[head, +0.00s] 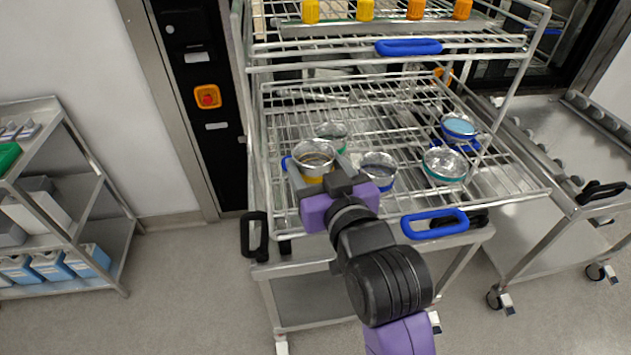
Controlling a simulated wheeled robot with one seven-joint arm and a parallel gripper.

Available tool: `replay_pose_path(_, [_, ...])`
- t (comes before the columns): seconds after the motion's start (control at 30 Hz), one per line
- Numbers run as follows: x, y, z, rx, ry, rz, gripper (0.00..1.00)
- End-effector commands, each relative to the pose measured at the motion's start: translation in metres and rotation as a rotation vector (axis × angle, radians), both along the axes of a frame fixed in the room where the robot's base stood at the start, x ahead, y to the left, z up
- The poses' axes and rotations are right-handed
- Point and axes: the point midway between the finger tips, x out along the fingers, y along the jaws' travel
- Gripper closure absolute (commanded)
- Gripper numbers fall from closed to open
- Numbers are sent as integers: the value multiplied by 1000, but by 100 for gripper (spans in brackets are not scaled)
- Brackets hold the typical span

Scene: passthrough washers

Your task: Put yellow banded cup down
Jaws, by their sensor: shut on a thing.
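The yellow banded cup (314,157) is a metal cup with a yellow band low on its side, at the front left of the wire rack. My gripper (325,180) is shut on it from the front right, with a finger at its left side and the other near its right side. The cup is upright, over the wire rack (400,200). I cannot tell whether its base touches the wires. The gripper hides part of its lower side.
Other cups stand on the rack: a blue-banded one (378,168) just right of my gripper, a teal-banded one (445,164), a greenish one (333,133) behind, and a blue one (459,127) at right. An upper rack (400,60) is at the back. Blue handle (435,222) in front.

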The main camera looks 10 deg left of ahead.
Motion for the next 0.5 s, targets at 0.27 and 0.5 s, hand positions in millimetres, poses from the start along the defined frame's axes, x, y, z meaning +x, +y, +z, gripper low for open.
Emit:
replay_pose_path(0.27, [0,0,-34,-2,4,0,89])
replay_pose_path(0.5, [0,0,-45,0,-1,-1,89])
